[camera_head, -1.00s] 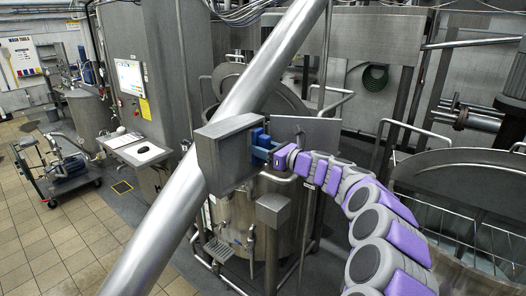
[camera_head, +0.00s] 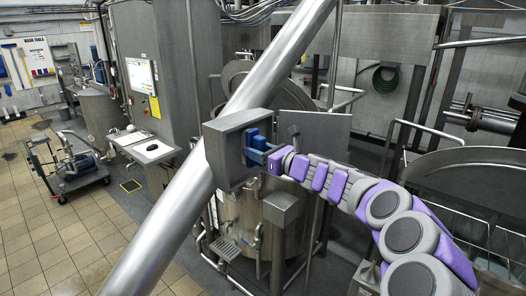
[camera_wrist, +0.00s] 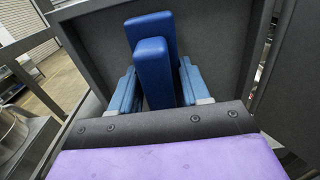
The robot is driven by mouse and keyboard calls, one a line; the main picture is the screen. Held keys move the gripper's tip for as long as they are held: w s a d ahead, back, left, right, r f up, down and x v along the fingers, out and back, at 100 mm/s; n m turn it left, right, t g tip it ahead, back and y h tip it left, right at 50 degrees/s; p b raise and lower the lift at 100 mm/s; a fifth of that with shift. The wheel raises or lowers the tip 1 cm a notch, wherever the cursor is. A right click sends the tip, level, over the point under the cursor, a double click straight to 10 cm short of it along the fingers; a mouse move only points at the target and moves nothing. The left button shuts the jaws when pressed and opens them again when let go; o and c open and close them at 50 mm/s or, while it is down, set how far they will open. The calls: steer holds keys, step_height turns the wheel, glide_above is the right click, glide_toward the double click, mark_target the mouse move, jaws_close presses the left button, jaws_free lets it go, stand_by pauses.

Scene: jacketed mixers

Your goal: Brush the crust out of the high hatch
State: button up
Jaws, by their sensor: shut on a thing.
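The high hatch (camera_head: 217,142) is a grey metal box with a raised rim, beside the thick slanted pipe. My gripper (camera_head: 266,156) is at its right side and shut on a blue brush (camera_head: 253,141). In the wrist view, the brush's blue block (camera_wrist: 152,75) stands between the two lighter blue fingers of my gripper (camera_wrist: 158,92), in front of the hatch's dark recessed face (camera_wrist: 205,35). Whether the brush touches that face I cannot tell. No crust can be made out; the brush hides part of the inside.
A flat metal panel (camera_head: 325,138) stands just right of my gripper. A steel vessel (camera_head: 240,222) is below. A wheeled pump cart (camera_head: 75,172) stands on open tiled floor at left.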

steer(key=shift+s+a+b, duration=0.4)
steer(key=shift+s+a, duration=0.35)
steer(key=shift+s, duration=0.2)
steer(key=shift+s+a+b, duration=0.35)
steer(key=shift+s+a, duration=0.4)
steer(key=shift+s, duration=0.15)
steer(key=shift+d, duration=0.15)
steer(key=shift+s+d, duration=0.1)
steer(key=shift+d, duration=0.1)
steer(key=shift+p+v, duration=0.6)
steer(key=shift+v, duration=2.15)
steer(key=shift+p+v, duration=0.55)
steer(key=shift+v, duration=0.95)
